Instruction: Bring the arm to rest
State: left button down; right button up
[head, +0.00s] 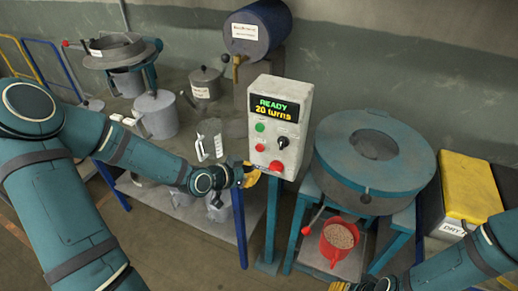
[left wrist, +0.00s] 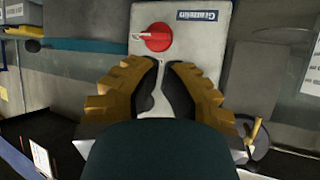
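My left arm comes in from the left of the head view. Its left gripper (head: 249,174) is beside the lower left of the white control box (head: 262,92). In the left wrist view the yellow fingers with black pads (left wrist: 162,68) are drawn close together, with only a narrow gap and nothing held. A red rotary knob (left wrist: 157,37) on the box face is just beyond the fingertips; I cannot see any contact. My right arm enters at the lower right of the head view, its gripper (head: 362,286) cut off by the bottom edge.
The box display (head: 270,107) reads "READY 20 turns". A round teal machine (head: 372,155) stands to the right, with a red jug (head: 338,241) of granules below. A blue drum (head: 257,30), pots and a sieve stand (head: 118,50) occupy the bench behind. A yellow-lidded bin (head: 470,187) is at right.

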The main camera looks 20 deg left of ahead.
pick_arm(q)
jog(key=s+d+f+n+g+y, duration=0.1)
jog(key=s+d+f+n+g, duration=0.6)
jog(key=s+d+f, duration=0.8)
notch_tip(320, 180, down, 3)
jog(key=s+g, duration=0.1)
jog(key=g, duration=0.1)
jog(key=shift+s+g, duration=0.15)
jog(key=shift+g, duration=0.15)
dwell(1.2)
